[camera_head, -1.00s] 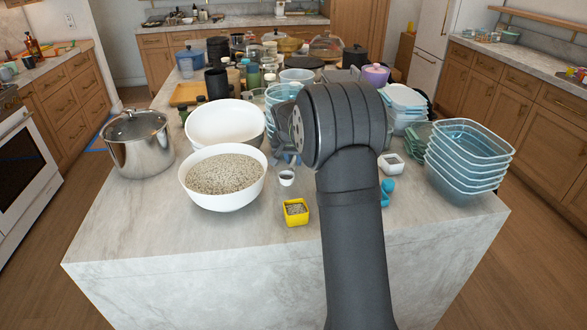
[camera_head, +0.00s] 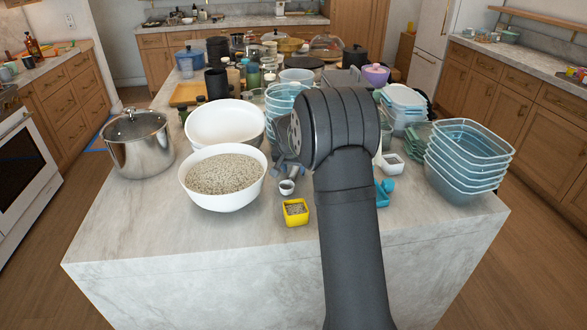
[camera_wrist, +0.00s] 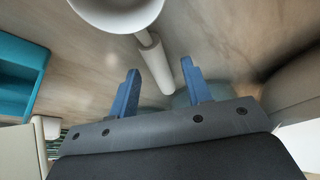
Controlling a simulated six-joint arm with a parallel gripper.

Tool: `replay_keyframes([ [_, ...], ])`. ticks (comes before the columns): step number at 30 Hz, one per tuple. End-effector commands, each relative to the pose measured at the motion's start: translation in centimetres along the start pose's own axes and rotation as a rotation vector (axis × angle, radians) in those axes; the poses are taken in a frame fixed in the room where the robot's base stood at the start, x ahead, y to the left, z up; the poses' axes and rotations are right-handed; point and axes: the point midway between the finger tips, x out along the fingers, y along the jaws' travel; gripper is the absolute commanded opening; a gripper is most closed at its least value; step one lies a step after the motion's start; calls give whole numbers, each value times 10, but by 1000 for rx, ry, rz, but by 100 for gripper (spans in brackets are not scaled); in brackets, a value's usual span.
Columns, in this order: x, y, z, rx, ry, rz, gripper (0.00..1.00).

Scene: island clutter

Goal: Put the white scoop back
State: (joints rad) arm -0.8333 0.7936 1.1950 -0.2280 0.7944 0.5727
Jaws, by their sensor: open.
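The white scoop (camera_head: 287,187) is on the counter in front of my gripper, just right of the bowl of grain, in the head view. The wrist view shows its round cup (camera_wrist: 115,8) at the top and its pale handle (camera_wrist: 155,62) running down towards my jaws. My gripper (camera_wrist: 161,88) is open, with its two blue fingers on either side of the handle's end. I cannot tell whether either finger touches it. In the head view my arm hides most of the gripper.
A white bowl of grain (camera_head: 225,202) stands left of the scoop, with an empty white bowl (camera_head: 215,112) behind it. A yellow container (camera_head: 295,220) is in front. Teal containers (camera_head: 465,168) are stacked at right. The front counter (camera_head: 150,235) is clear.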

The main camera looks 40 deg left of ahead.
Motion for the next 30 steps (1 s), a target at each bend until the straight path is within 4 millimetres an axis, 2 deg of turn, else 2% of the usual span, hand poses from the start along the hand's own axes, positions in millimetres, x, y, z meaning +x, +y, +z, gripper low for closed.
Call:
replay_keyframes([
  [5, -18, 0, -2, 0, 4, -2, 45],
  [15, -89, -1, -2, 0, 4, -2, 45],
  [18, -105, -1, -2, -1, 3, -2, 45],
  [24, -121, 0, -1, 0, 0, -1, 45],
  [30, -122, 0, -1, 0, 0, 0, 45],
])
